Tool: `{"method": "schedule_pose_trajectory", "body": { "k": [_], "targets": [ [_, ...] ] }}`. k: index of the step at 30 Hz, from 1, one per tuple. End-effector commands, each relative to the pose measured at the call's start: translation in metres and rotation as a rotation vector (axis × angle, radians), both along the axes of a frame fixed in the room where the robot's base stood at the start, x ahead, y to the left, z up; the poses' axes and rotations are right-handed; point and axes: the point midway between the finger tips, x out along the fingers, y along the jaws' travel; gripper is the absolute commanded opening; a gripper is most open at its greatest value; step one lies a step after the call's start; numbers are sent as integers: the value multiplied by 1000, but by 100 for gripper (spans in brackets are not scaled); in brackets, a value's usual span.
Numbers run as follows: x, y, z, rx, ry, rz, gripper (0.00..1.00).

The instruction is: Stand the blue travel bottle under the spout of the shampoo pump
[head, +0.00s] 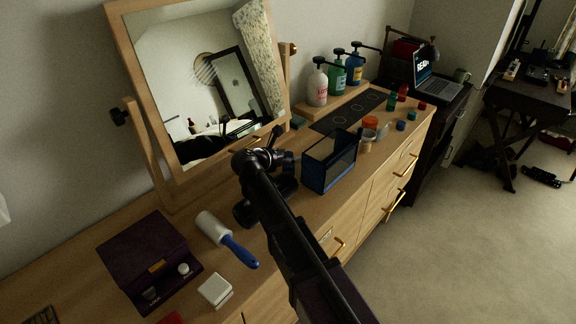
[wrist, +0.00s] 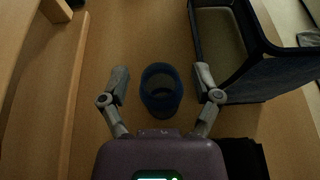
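In the wrist view a blue, open-topped, see-through cylinder (wrist: 160,104), apparently the blue travel bottle, stands on the wooden dresser top between the spread fingers of my gripper (wrist: 161,76). Both fingers look clear of its sides. Three pump bottles stand on a wooden riser at the back right: a white one (head: 317,88), a green one (head: 337,79) and a blue one (head: 355,70), all with black pump heads. Their labels are too small to read, so I cannot tell which is shampoo.
A dark open box (head: 328,164) stands right of my gripper, also close by in the wrist view (wrist: 278,80). The mirror (head: 205,80) stands behind. A dark mat (head: 345,112) with circles lies before the riser. Small jars and caps (head: 370,123) crowd the right front edge.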

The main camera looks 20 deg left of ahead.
Motion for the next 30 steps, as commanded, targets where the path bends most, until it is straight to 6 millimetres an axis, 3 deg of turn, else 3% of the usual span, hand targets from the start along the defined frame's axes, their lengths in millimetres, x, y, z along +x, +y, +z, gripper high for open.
{"method": "schedule_pose_trajectory", "body": {
  "k": [1,4,7,13,14,30],
  "targets": [
    [0,0,0,0,0,0,54],
    [0,0,0,0,0,0,24],
    [0,0,0,0,1,0,13],
    [-1,0,-1,2,2,0,11],
    [-1,0,-1,2,3,0,5],
    [-1,1,11,3,3,1,3]
  ]
}}
